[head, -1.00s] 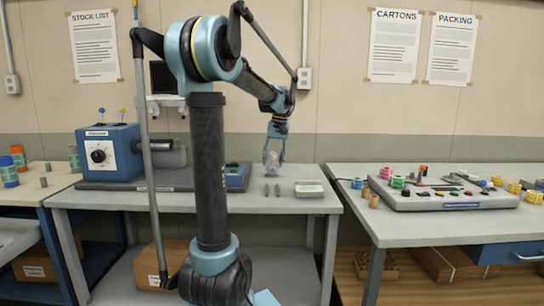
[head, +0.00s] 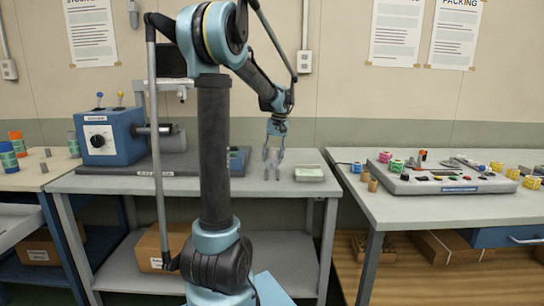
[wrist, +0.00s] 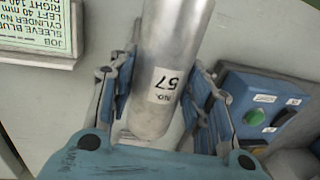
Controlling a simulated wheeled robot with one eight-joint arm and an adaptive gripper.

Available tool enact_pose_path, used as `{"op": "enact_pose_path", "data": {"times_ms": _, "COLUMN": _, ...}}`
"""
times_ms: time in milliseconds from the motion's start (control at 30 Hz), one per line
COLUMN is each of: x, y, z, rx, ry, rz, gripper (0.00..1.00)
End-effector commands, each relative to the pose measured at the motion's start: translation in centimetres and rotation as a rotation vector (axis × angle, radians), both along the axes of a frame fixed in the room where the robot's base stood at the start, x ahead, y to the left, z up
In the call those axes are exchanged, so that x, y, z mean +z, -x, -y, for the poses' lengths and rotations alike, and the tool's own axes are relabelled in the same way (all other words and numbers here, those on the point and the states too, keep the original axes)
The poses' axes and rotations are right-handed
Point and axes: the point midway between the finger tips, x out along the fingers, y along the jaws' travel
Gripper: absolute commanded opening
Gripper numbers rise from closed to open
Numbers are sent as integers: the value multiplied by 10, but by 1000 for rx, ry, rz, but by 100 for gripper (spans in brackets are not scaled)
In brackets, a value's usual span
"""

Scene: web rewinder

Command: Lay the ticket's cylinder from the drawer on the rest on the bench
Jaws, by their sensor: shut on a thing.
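My gripper (head: 274,158) is low over the middle bench, fingers pointing down. In the wrist view my gripper (wrist: 160,110) is shut on a bare metal cylinder (wrist: 168,60). Its label reads "No. 57", upside down in the picture. The cylinder runs from the top edge to between the fingers. Two small grey posts (head: 277,174), apparently the rest, stand on the bench right below the gripper; I cannot tell whether the cylinder touches them. The green job ticket (head: 309,172) lies right of them. It also shows in the wrist view (wrist: 38,25), with its cylinder number cut off.
A blue machine (head: 108,138) with a dial stands on the bench's left. A blue button box (wrist: 265,108) is close to the right finger in the wrist view. The right table (head: 400,215) holds a grey board and coloured spools. A gap separates the two tables.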

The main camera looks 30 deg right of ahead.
Motion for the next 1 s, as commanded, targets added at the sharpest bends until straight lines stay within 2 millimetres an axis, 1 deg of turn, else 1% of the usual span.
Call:
{"op": "enact_pose_path", "data": {"times_ms": 467, "x": -12, "y": -29, "z": 18, "rx": 2, "ry": 0, "rz": 0, "gripper": 0}}
{"op": "enact_pose_path", "data": {"times_ms": 1000, "x": -50, "y": -29, "z": 18, "rx": 1, "ry": 0, "rz": 0, "gripper": 0}}
